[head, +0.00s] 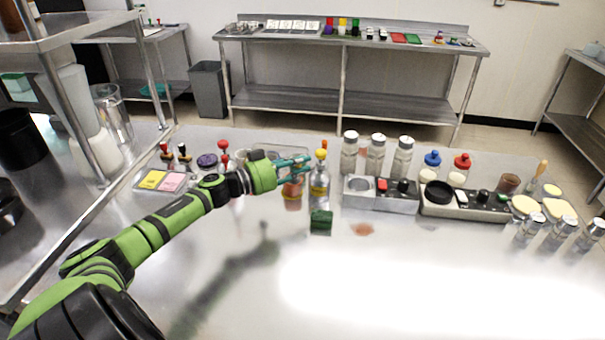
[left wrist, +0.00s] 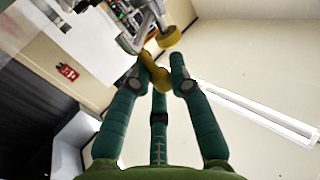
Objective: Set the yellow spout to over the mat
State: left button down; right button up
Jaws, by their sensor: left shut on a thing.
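The yellow spout (head: 321,154) shows at the top of a silver, bottle-like body (head: 319,190) in the middle of the head view. My left gripper (head: 306,163) reaches it from the left with teal fingers. In the left wrist view, my left gripper's fingertips (left wrist: 160,72) are shut on the yellow spout (left wrist: 152,78), whose yellow end shows between them. The fingers hide part of it. A flat reddish patch (head: 362,229) lies on the counter to the right of the body; I cannot tell whether it is the mat. My right gripper is not in view.
A dark green block (head: 321,222) sits just in front of the silver body. Several shakers (head: 376,155) stand behind to the right, near control boxes (head: 381,194). A tray with yellow and pink pads (head: 160,181) lies left. The front counter is clear.

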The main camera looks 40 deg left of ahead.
pick_arm(q)
jog(key=shift+w+a+m+g+h+b, duration=0.25)
jog(key=shift+a+m+g+h+b, duration=0.6)
jog(key=shift+b, duration=0.85)
jog(key=shift+r+m+h+b, duration=0.3)
jog(key=shift+h+b, duration=0.2)
jog(key=shift+h, duration=0.25)
jog(key=c, duration=1.2)
grip_release()
jog(key=shift+d+f, duration=0.1)
jog(key=shift+d, duration=0.05)
jog(key=shift+f, duration=0.1)
